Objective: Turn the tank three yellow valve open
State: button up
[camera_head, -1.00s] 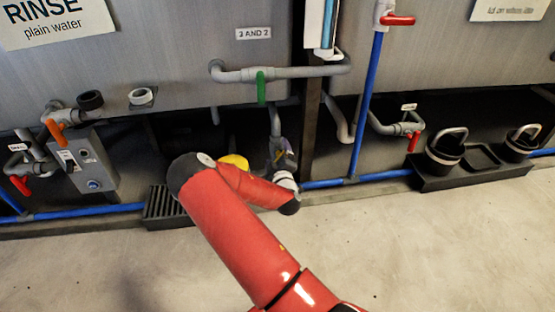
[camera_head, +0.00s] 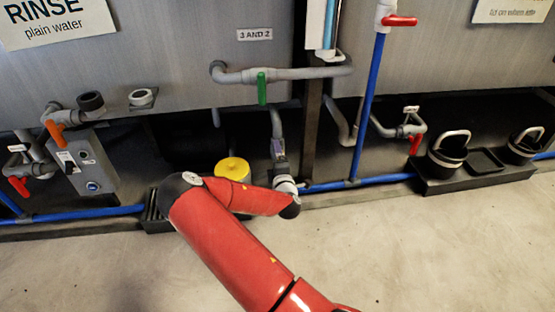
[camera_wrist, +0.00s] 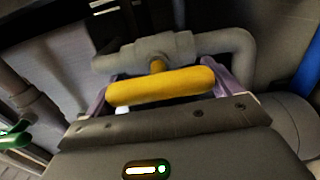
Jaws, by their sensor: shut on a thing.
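The yellow valve handle (camera_wrist: 160,86) is a thick bar in the wrist view, lying roughly level with a slight tilt. Its short yellow stem joins a grey valve body (camera_wrist: 150,50) on a grey pipe behind it. My gripper (camera_wrist: 162,89) is shut on the handle, with a purple finger at each end of it. In the head view my gripper (camera_head: 279,146) is low under the tank, near the pipe marked "3 AND 2". The yellow handle cannot be made out there.
A green valve handle (camera_head: 262,88) hangs just above my gripper. A yellow round lid (camera_head: 232,168) is close left of my wrist. A blue pipe (camera_head: 367,105) rises to the right. Red-handled valves and black-based containers stand further right. The floor in front is clear.

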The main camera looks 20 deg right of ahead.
dwell(0.4)
jog(key=o, duration=0.7)
jog(key=v, duration=0.7)
jog(key=shift+s+a+p, duration=0.2)
jog(key=shift+s+p, duration=0.2)
jog(key=shift+p, duration=0.05)
